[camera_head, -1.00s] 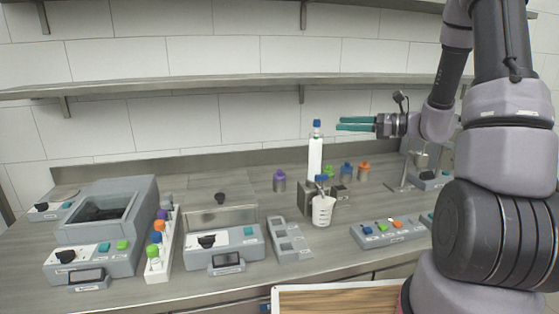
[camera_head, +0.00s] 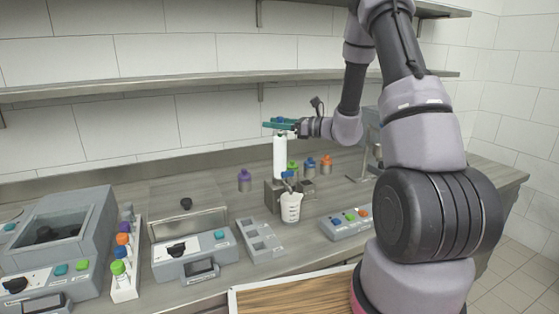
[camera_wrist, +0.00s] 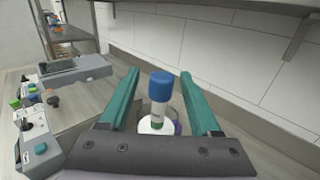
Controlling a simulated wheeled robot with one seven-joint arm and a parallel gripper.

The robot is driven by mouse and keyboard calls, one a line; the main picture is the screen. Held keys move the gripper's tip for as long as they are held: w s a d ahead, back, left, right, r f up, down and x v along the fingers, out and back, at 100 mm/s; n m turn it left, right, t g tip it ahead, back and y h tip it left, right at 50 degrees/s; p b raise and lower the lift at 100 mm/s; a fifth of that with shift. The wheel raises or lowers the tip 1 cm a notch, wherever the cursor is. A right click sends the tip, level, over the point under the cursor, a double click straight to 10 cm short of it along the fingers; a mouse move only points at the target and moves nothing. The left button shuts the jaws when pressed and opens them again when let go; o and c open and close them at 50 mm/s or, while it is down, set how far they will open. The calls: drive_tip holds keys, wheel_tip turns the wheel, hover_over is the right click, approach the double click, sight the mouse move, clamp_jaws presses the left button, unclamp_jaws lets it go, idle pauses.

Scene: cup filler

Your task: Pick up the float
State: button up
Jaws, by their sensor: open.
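My gripper (camera_head: 278,124) is open at the top of a tall white cylinder (camera_head: 280,157) with a blue cap. In the wrist view the blue cap (camera_wrist: 161,86) stands upright between the teal fingers, with a gap on both sides. Which item is the float is not clear; the blue-capped piece is the one between my fingers. A white cup (camera_head: 291,207) stands in front of the cylinder, with a small blue part (camera_head: 288,176) above it.
Purple (camera_head: 244,180), green (camera_head: 292,170), blue (camera_head: 309,169) and orange-capped (camera_head: 326,165) bottles stand nearby. A rack of coloured tubes (camera_head: 124,265), a grey slotted holder (camera_head: 260,241) and a button panel (camera_head: 347,224) sit on the counter. A shelf (camera_head: 180,85) runs along the wall above.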

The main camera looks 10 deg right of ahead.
drive_tip(key=shift+w+a, duration=0.4)
drive_tip(key=shift+a, duration=0.15)
clamp_jaws()
idle(1.0)
